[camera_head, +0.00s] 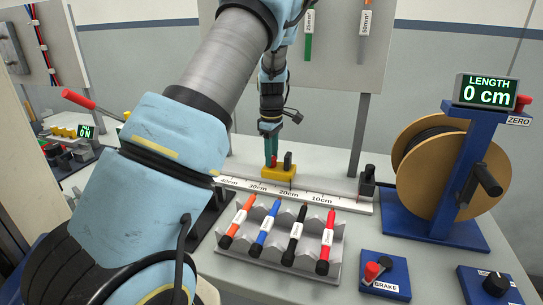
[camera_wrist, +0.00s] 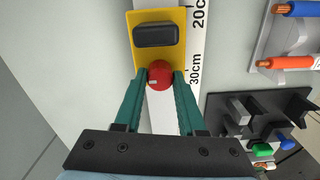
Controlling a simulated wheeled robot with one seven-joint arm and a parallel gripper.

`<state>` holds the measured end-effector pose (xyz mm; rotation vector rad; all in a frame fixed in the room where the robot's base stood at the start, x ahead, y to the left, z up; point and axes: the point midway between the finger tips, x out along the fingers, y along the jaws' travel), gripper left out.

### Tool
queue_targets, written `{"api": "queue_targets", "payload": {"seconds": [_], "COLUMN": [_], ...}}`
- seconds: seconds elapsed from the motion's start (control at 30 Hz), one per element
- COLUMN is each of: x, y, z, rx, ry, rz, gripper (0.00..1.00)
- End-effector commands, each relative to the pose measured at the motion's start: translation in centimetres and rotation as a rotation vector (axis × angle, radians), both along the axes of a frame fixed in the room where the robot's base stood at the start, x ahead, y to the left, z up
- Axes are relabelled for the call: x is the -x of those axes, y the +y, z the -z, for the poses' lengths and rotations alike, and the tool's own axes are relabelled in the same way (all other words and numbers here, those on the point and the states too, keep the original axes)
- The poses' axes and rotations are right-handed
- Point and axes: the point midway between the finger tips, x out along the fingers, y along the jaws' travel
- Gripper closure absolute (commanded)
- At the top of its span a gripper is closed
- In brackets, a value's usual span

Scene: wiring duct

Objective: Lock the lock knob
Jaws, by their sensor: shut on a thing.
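The yellow slider block (camera_head: 278,173) sits on the white ruler rail (camera_head: 330,199), between the 20cm and 30cm marks in the wrist view. A round red knob (camera_wrist: 160,74) is on the yellow block (camera_wrist: 176,52), beside a black handle (camera_wrist: 156,34). My gripper (camera_wrist: 160,79) is shut on the red knob, one green finger on each side of it. In the head view my gripper (camera_head: 270,140) comes down from above onto the left part of the block, and the red knob is mostly hidden by the fingers. Whether the knob is locked cannot be told.
A cable spool (camera_head: 430,165) under a "LENGTH 0 cm" display (camera_head: 486,93) stands at the right. A brake box (camera_head: 386,275) is at the front right. A black end stop (camera_head: 367,182) sits at the rail's right.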

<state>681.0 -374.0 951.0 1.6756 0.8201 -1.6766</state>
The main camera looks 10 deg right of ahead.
Motion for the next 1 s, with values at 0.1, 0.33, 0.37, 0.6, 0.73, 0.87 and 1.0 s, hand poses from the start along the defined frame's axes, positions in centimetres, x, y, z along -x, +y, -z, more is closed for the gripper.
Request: {"api": "queue_targets", "payload": {"seconds": [0.1,0.33,0.37,0.6,0.73,0.87,1.0], "x": [-0.01,-0.04,-0.04,-0.08,-0.06,-0.07,-0.09], "y": [0.02,0.04,0.03,0.07,0.05,0.06,0.07], "z": [0.00,0.08,0.10,0.10,0.13,0.12,0.09], "rx": [0.000,-0.001,-0.001,0.000,0.000,0.000,-0.001], "ry": [0.000,0.000,0.001,0.000,-0.001,-0.001,-0.001], "rz": [0.018,0.123,0.143,0.350,0.475,0.599,0.733], "gripper": [1.00,1.00,1.00,1.00,1.00,1.00,1.00]}}
